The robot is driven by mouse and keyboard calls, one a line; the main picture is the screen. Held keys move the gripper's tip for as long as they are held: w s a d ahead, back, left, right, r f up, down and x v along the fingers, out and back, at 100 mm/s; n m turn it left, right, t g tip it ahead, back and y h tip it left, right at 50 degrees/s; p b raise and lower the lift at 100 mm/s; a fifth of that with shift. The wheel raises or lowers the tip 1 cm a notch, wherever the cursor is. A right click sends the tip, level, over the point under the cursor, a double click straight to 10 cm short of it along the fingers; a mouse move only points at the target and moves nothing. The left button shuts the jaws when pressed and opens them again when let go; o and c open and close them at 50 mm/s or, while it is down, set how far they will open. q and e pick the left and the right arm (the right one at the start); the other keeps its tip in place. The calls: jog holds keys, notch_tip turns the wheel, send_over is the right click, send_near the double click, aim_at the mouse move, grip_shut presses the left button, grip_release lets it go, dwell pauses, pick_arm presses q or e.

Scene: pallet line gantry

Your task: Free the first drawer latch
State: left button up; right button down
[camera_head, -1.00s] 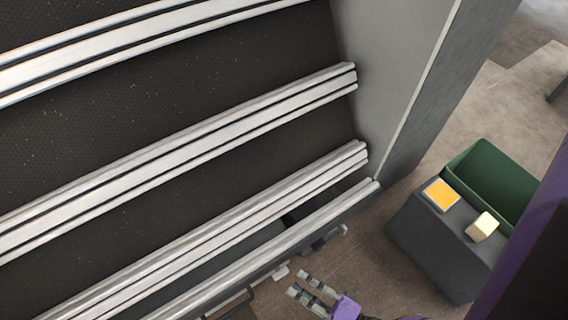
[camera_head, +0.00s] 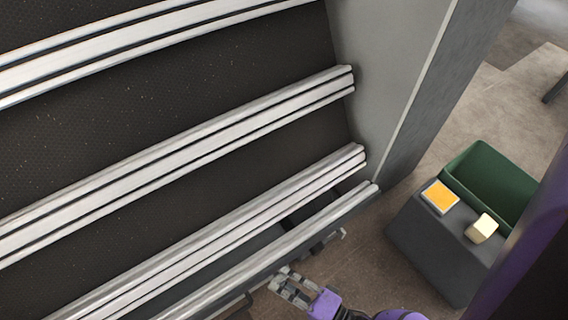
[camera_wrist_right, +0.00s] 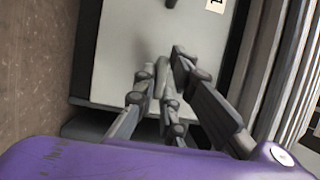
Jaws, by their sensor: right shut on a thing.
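My right gripper (camera_head: 279,280) is at the front edge of the lowest drawer, at bottom centre of the head view. In the right wrist view, my right gripper (camera_wrist_right: 160,82) is shut on a small grey upright latch (camera_wrist_right: 161,75) on the pale drawer front (camera_wrist_right: 115,50). The fingers cover much of the latch, so its exact position is hard to tell. In the head view the gripper hides it. My left gripper is not in view.
Metal rails (camera_head: 200,135) cross the dark rack, beside a grey upright panel (camera_head: 385,80). A dark grey box (camera_head: 430,250) bears a yellow-topped block (camera_head: 440,196) and a cream block (camera_head: 482,229). A green bin (camera_head: 490,165) stands behind it. Bare floor lies between rack and box.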

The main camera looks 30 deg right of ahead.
pick_arm(q)
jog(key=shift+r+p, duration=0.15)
jog(key=shift+p, duration=0.2)
pick_arm(e)
jog(key=shift+n, duration=0.3)
jog(key=shift+r+n+g+p, duration=0.2)
jog(key=shift+n+g+p, duration=0.1)
jog(key=shift+n+p, duration=0.55)
jog(key=shift+r+n+g+h+p, duration=0.1)
jog(key=shift+n+g+h+p, duration=0.2)
jog(key=shift+n+h+p, duration=0.45)
jog(key=n+g+p, duration=0.1)
jog(key=n+p, duration=0.1)
jog(key=p, duration=0.1)
jog(key=shift+n+h, duration=0.35)
jog(key=shift+n, duration=0.05)
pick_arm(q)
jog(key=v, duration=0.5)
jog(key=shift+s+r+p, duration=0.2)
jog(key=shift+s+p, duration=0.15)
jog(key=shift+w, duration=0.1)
pick_arm(e)
jog(key=shift+n+h, duration=0.3)
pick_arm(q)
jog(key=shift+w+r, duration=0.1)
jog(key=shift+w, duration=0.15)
pick_arm(e)
jog(key=c, duration=1.8)
grip_release()
